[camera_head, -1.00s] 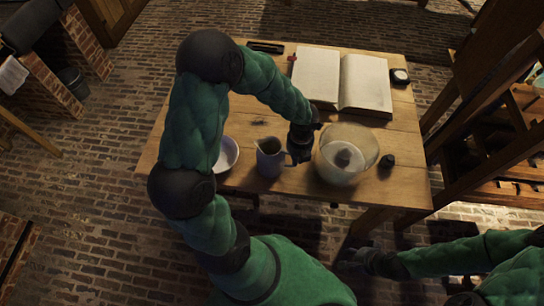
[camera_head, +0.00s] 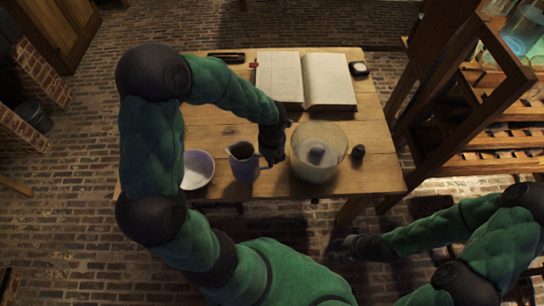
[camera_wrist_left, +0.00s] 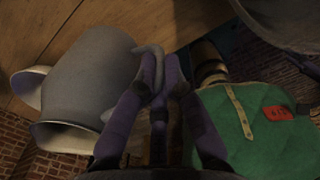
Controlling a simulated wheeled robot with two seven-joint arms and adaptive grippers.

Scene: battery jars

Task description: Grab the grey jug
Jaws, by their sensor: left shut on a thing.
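The grey jug (camera_head: 242,163) stands on the wooden table near its front edge, upright, with its handle toward the right. In the left wrist view the jug (camera_wrist_left: 85,85) lies to the left, its spout and mouth at the far left. My left gripper (camera_head: 272,157) is at the jug's right side. In the left wrist view my left gripper (camera_wrist_left: 165,85) is shut on the jug's handle (camera_wrist_left: 153,58). My right gripper (camera_head: 340,247) is low in front of the table, dark and small; whether it is open or shut does not show.
A white bowl (camera_head: 197,170) stands just left of the jug. A large glass jar (camera_head: 318,160) stands close to the right of my left gripper. A small black object (camera_head: 358,152) is beside it. An open book (camera_head: 305,80) lies at the back. A wooden rack (camera_head: 480,140) stands right of the table.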

